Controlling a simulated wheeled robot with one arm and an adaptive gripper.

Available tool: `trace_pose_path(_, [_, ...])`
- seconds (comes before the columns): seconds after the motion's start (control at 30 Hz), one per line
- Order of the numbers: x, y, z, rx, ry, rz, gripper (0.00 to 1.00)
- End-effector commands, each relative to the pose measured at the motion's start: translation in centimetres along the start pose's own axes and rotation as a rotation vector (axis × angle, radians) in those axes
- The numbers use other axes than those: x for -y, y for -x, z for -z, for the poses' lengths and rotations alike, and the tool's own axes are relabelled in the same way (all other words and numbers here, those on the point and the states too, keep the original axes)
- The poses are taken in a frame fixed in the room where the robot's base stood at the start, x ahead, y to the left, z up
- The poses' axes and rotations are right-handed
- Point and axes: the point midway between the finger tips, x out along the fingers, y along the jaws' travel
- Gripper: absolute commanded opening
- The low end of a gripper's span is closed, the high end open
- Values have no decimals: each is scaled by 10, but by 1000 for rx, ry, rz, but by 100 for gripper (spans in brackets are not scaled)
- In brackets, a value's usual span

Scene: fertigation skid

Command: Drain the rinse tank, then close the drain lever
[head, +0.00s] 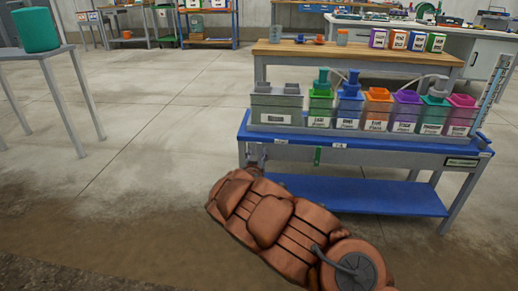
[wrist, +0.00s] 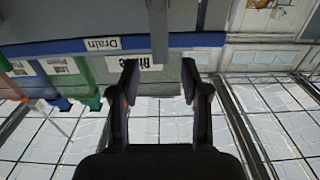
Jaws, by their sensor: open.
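The grey rinse tank (head: 275,108) stands at the left end of the row on the blue bench top. In the wrist view its grey wall (wrist: 168,72) shows beyond my fingers with a partly covered label. A "Drain" label (wrist: 103,44) is on the blue edge, left of the fingers. A green handle-like piece (head: 317,156) hangs below the bench's front edge; I cannot tell if it is the drain lever. My gripper (wrist: 160,82) is open, with nothing seen between its fingers. In the head view it is mostly hidden by my arm, near the bench's left front corner.
Several coloured tanks (head: 378,108) stand right of the rinse tank. The blue bench (head: 400,153) has a lower blue shelf (head: 370,195). A grey table (head: 25,52) with a teal cylinder (head: 36,29) stands at left. The floor between is clear.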

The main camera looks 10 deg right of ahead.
Motion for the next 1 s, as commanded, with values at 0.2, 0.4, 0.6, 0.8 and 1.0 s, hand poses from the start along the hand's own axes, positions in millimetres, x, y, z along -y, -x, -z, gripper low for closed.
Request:
trace_pose_path(0.2, [-1,-25,-2,-1,-3,-1,46])
trace_pose_path(0.4, [0,-43,-1,-1,-4,-1,46])
trace_pose_path(0.6, [0,-53,-1,0,-2,-1,46])
trace_pose_path(0.8, [0,-55,0,0,-1,1,46])
trace_pose_path(1.0, [0,-55,0,0,0,1,42])
